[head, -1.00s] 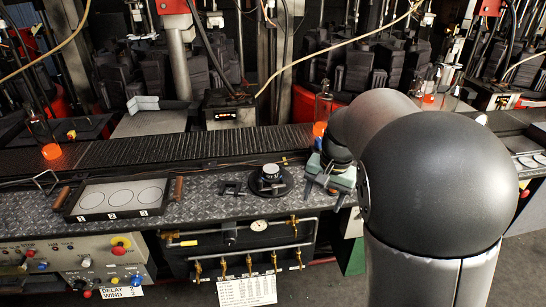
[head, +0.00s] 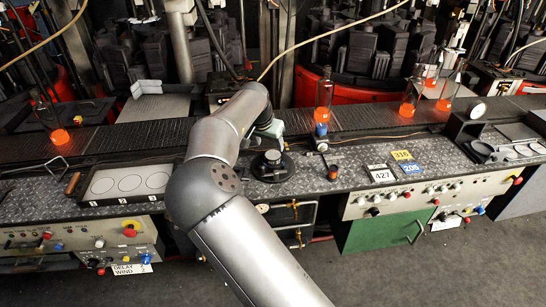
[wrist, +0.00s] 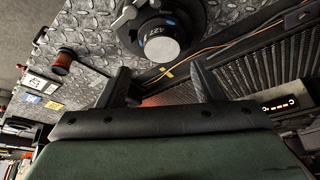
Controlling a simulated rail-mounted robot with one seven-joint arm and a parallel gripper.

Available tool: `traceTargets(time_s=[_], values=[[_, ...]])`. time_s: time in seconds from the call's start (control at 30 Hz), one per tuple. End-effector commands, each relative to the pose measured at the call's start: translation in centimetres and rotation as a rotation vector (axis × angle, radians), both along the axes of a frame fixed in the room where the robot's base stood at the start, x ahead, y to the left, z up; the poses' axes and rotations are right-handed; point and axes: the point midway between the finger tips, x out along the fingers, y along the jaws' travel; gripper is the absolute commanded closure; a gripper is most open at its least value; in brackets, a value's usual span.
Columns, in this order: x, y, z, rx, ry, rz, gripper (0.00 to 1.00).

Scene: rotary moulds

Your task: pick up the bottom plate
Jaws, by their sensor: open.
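A round black plate with a raised hub (head: 273,170), which looks like the bottom plate, lies on the metal-patterned bench in front of my arm. In the wrist view the plate (wrist: 188,45) is at the top centre, its hub marked with a number that reads like 427 and capped by a pale disc. My gripper (wrist: 163,84) is open and empty, with its two dark fingers apart. The plate shows beyond the fingertips, apart from them. In the head view my gripper (head: 274,128) is just behind the plate, its fingers hard to make out.
A tray with three white discs (head: 128,183) is at the left. Glowing orange bottles (head: 323,100) stand on the dark conveyor (head: 200,132) behind. A wooden-handled tool (head: 332,172) and number cards (head: 381,173) lie to the right. Hoses and machinery fill the back.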

Motion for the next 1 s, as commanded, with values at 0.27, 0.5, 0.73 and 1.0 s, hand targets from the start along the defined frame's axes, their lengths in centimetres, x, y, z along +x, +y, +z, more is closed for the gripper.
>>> traceTargets(time_s=[0.27, 0.5, 0.73, 1.0], values=[[1.0, -0.4, -2.6, 0.0, 0.0, 0.0, 0.39], [2.1, -0.7, -4.9, -0.004, 0.002, 0.0, 0.39], [2.9, -0.9, -7.2, -0.001, 0.0, 0.0, 0.39], [3.0, -0.9, -7.4, 0.001, 0.0, 0.0, 0.5]])
